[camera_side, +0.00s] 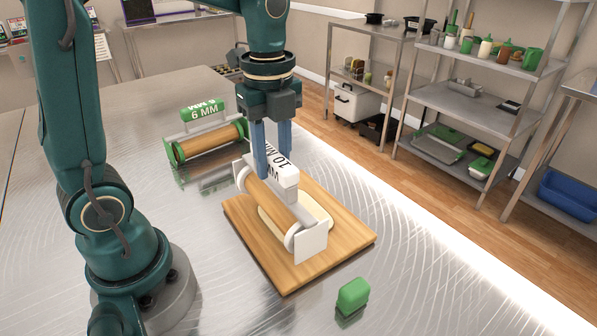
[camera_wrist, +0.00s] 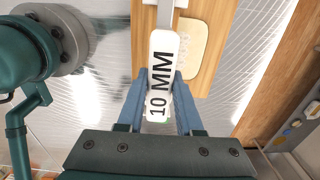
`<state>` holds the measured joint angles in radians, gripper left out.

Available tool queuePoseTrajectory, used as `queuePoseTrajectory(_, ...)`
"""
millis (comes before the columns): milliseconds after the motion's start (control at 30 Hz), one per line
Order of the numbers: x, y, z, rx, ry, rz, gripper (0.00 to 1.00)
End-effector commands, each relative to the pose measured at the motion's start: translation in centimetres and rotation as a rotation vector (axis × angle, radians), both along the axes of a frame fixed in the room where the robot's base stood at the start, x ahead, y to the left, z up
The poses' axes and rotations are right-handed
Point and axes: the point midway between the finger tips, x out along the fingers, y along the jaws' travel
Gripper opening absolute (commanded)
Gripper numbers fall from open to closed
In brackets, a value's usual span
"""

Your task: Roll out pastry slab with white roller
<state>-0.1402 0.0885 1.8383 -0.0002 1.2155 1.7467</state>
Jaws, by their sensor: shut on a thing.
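The white roller (camera_side: 270,200) has white end plates, a wooden barrel and a top handle marked 10 MM; it also shows in the wrist view (camera_wrist: 161,75). My gripper (camera_side: 271,172) has its blue fingers shut on the handle, one finger on each side in the wrist view (camera_wrist: 160,100). The roller sits over the wooden board (camera_side: 285,275); I cannot tell whether it touches it. The pale pastry slab (camera_side: 322,217) lies flat on the board, partly hidden behind the roller. In the wrist view the slab (camera_wrist: 194,45) shows beside the handle.
A green roller (camera_side: 208,143) marked 6 MM stands on the metal table (camera_side: 190,230), behind and left of the board. A small green block (camera_side: 353,295) lies in front of the board. The table's right edge is near the board. Shelving (camera_side: 470,97) stands beyond it.

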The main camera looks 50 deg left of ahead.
Motion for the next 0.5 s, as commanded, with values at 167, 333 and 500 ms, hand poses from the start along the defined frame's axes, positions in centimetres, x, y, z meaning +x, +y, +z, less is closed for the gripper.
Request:
queuePoseTrajectory(167,0.0,0.0,0.2,0.0,-0.003,0.0,0.0)
queuePoseTrajectory(333,0.1,0.0,0.3,0.0,-0.003,0.0,0.0)
queuePoseTrajectory(500,0.1,0.0,1.8,0.001,-0.007,0.0,0.0)
